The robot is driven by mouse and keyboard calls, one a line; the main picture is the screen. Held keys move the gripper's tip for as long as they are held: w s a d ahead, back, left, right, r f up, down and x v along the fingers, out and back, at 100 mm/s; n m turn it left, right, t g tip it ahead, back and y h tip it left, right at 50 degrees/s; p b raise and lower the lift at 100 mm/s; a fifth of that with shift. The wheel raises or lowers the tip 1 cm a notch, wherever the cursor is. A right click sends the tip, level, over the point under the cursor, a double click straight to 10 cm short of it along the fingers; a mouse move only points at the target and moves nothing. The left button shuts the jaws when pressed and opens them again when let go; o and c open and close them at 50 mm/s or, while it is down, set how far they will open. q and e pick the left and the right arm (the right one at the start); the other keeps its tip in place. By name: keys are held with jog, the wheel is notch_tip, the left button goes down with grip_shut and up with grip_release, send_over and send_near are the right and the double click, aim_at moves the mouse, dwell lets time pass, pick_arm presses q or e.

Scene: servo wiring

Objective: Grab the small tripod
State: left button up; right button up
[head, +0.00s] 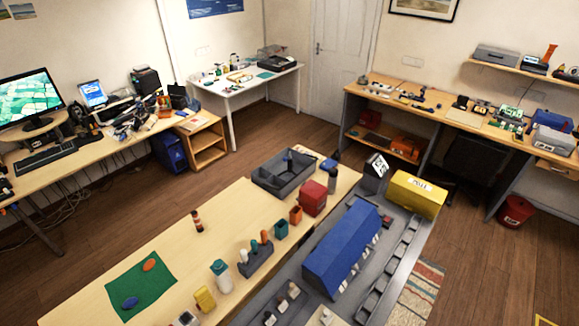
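I cannot make out a small tripod for certain in the head view. Dark, tangled items (128,125) lie on the left desk (100,148), too small to tell apart. Small items also lie on the white table (250,85) at the back and on the right workbench (425,108). Neither of my grippers is in view.
Brown floor (170,200) between the tables is open.

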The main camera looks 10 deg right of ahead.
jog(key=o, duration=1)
